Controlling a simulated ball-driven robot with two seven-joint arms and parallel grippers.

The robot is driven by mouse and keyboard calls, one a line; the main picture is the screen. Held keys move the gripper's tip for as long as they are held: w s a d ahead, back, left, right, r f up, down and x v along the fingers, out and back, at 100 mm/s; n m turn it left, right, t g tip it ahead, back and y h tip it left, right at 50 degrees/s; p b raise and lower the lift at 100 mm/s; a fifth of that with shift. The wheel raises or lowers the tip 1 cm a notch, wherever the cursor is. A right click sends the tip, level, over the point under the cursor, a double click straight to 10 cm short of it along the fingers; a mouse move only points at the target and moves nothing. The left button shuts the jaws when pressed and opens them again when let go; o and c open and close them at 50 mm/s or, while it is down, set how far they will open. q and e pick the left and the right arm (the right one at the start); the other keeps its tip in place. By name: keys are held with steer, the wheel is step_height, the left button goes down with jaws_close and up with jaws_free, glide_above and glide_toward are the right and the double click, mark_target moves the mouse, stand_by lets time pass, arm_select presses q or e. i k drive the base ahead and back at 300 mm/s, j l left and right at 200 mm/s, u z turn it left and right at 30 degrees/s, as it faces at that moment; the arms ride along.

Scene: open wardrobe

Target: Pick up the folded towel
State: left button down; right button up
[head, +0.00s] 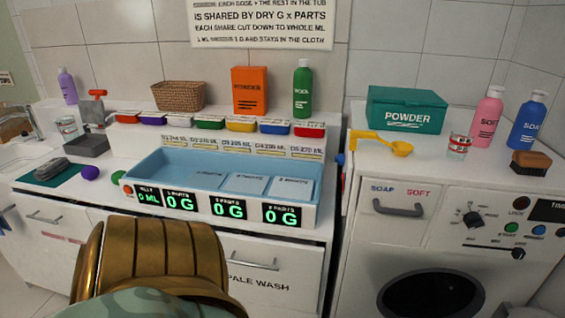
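I cannot clearly make out a folded towel. A dark teal flat cloth or mat (70,177) lies on the left end of the counter. A small grey object (51,166), rounded and soft-edged, rests on it; I cannot tell whether it is folded cloth. Neither gripper's fingers show. A ribbed gold form with a marbled green part fills the lower left foreground and hides part of the counter front.
A blue tray (147,175) with displays stands mid-counter beside a purple ball (90,172). Behind are a wicker basket (178,96), orange powder box (249,90) and green bottle (302,90). Right, a washing machine (400,225) carries a teal box (407,108), yellow scoop (400,148) and bottles.

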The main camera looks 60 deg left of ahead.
mark_target(51, 168)
steer(key=u, duration=3.55)
steer(key=i+j+z, duration=0.1)
steer(key=z, duration=0.35)
steer(key=j+z, duration=0.25)
steer(key=z, duration=0.25)
steer(key=i+j+z, duration=0.1)
steer(key=z, duration=0.35)
steer(key=j+z, duration=0.15)
steer(key=j, duration=0.35)
steer(key=j+z, duration=0.2)
steer(key=j, duration=0.3)
steer(key=j+z, duration=0.15)
steer(key=j, duration=0.4)
steer(key=k+j+z, duration=0.2)
steer(key=j, duration=0.25)
steer(key=j+z, duration=0.15)
steer(key=j, duration=0.35)
